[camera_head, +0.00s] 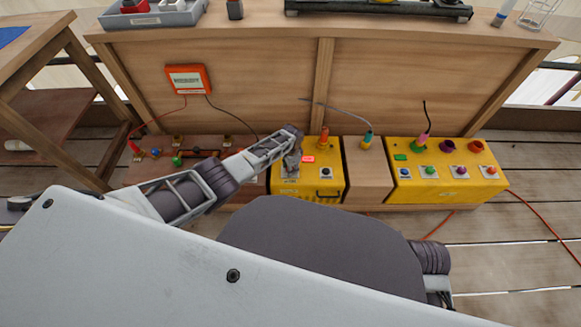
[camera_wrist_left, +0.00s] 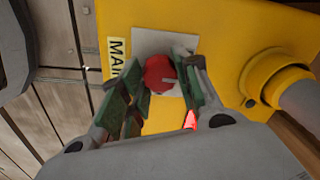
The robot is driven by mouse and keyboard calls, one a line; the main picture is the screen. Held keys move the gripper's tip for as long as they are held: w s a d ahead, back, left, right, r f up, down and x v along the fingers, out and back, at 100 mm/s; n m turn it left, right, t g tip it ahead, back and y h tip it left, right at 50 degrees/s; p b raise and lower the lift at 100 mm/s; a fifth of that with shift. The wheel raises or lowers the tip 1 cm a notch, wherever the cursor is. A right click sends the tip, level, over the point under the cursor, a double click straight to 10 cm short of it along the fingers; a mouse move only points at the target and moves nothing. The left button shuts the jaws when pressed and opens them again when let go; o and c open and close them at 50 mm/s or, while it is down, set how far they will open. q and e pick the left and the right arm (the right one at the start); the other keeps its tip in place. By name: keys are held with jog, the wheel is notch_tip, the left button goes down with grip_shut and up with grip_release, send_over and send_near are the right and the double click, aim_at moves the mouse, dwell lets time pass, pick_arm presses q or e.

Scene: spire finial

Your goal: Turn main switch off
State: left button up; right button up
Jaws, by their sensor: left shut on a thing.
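The main switch is a red round knob (camera_wrist_left: 160,73) on a grey square plate (camera_wrist_left: 150,43), beside a label (camera_wrist_left: 117,60) whose visible letters read "MAI". It sits on the yellow box (camera_head: 331,180) at the middle of the bench foot. My left gripper (camera_head: 292,161) reaches down to this box's left part and hides the knob in the head view. In the left wrist view its green-padded fingers are closed around the knob. A red light (camera_head: 308,159) glows on the box; a glow also shows by one finger. My right gripper is not in view.
Another yellow box (camera_head: 447,184) with several coloured buttons and sockets stands to the right. An orange meter (camera_head: 188,79) hangs on the wooden panel with leads running down. A thin grey cable (camera_head: 345,109) runs to a teal plug just right of my gripper.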

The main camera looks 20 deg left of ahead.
pick_arm(q)
jog(key=shift+n, duration=0.3)
jog(key=o, duration=1)
jog(key=shift+r, duration=0.25)
jog(key=shift+s+d+r, duration=0.1)
jog(key=shift+r, duration=2.75)
jog(key=shift+s+d+r, duration=0.1)
jog(key=shift+r, duration=2.75)
jog(key=shift+n, duration=0.3)
